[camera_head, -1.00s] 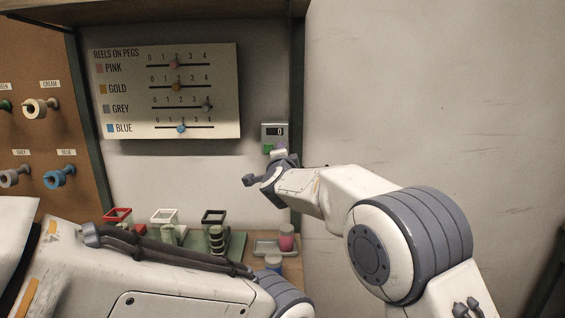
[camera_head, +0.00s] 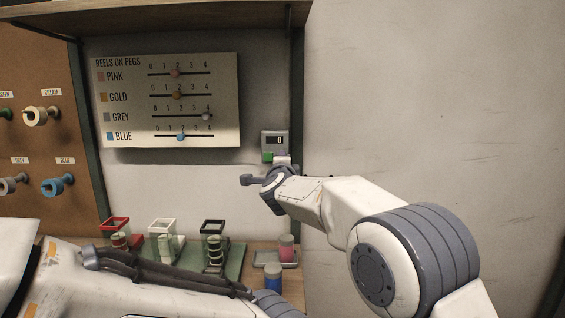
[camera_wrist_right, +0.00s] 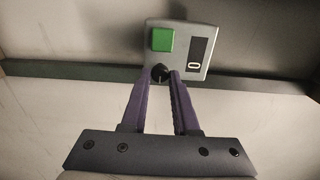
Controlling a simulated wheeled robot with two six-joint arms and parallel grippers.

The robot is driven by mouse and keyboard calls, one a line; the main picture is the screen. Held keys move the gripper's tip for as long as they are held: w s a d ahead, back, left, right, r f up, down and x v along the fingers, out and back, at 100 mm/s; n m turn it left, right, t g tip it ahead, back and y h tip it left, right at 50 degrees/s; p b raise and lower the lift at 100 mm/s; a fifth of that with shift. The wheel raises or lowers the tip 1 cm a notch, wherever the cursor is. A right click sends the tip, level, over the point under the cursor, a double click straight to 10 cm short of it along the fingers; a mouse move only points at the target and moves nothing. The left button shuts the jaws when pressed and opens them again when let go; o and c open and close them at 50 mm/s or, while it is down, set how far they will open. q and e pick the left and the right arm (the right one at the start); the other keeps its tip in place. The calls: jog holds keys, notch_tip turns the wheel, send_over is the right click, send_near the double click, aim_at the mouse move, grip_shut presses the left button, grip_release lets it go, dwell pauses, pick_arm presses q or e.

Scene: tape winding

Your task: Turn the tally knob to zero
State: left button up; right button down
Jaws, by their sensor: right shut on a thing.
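The tally counter (camera_head: 275,141) is a small grey box on the wall with a dark display (camera_head: 276,140) reading 0. A green button (camera_head: 268,157) is on its lower left. In the right wrist view the black knob (camera_wrist_right: 160,73) is below the green button (camera_wrist_right: 162,39) and beside the display (camera_wrist_right: 198,54). My right gripper (camera_wrist_right: 161,80) has its purple fingers on both sides of the knob and is shut on it. In the head view the right gripper (camera_head: 281,160) is at the counter's lower edge and hides the knob. My left gripper is not in view.
A board (camera_head: 170,100) with sliders hangs left of the counter. Pegs with reels are at far left. Below, the bench holds a green base (camera_head: 236,262) with several holders, a pink jar (camera_head: 287,247) and a blue jar (camera_head: 273,277). The right wall is bare.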

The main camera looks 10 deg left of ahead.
jog(key=c, duration=0.7)
grip_release()
jog(key=b+v, duration=0.2)
jog(key=v, duration=0.8)
jog(key=shift+s+b, duration=0.2)
jog(key=shift+b, duration=0.15)
